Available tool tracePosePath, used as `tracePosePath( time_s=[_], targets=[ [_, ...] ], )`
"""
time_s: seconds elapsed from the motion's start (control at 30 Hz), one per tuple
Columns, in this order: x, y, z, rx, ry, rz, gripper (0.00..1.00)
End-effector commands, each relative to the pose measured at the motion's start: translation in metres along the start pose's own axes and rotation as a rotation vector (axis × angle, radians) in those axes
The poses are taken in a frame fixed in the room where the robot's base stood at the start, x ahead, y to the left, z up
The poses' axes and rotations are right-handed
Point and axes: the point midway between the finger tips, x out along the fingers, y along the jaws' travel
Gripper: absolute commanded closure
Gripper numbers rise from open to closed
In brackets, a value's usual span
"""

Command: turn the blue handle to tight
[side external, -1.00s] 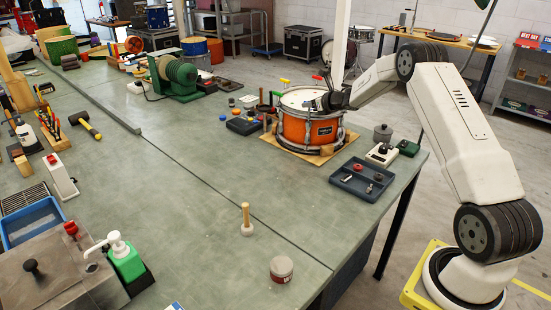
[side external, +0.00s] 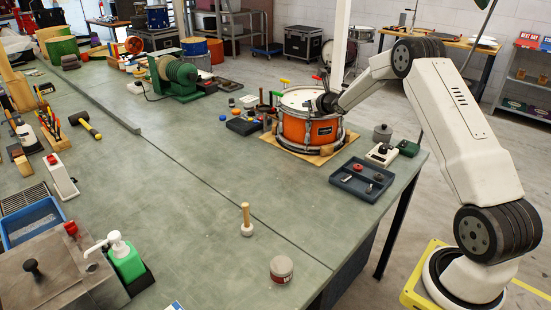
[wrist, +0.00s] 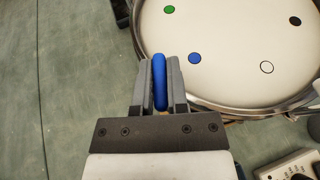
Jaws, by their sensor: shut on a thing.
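The orange drum (side external: 307,130) stands on a wooden board (side external: 267,138) near the far right edge of the bench. In the wrist view its white head (wrist: 236,42) carries green, blue, black and white dots. The blue handle (wrist: 159,84) sits at the rim, beside the blue dot. My gripper (wrist: 161,62) is shut on the blue handle, with one finger on each side of it. In the side view my gripper (side external: 325,102) is at the drum's rim, and the blue handle cannot be made out there.
A dark tray with small parts (side external: 352,188) and a white box with a dark knob (side external: 381,154) lie to the right of the drum. A grey lidded pot (side external: 382,133) stands behind them. The bench (side external: 180,190) left of the drum is largely clear.

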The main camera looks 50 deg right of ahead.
Motion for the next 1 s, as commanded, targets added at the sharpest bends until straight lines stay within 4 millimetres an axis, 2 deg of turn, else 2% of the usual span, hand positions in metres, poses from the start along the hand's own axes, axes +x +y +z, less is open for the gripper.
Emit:
tracePosePath(
  time_s=[0.03,1.0],
  targets=[
    [0.0000,-0.0001,0.0049,0.003,-0.010,-0.010,1.00],
    [-0.0010,-0.0009,0.0068,0.069,-0.009,-0.172,1.00]
  ],
)
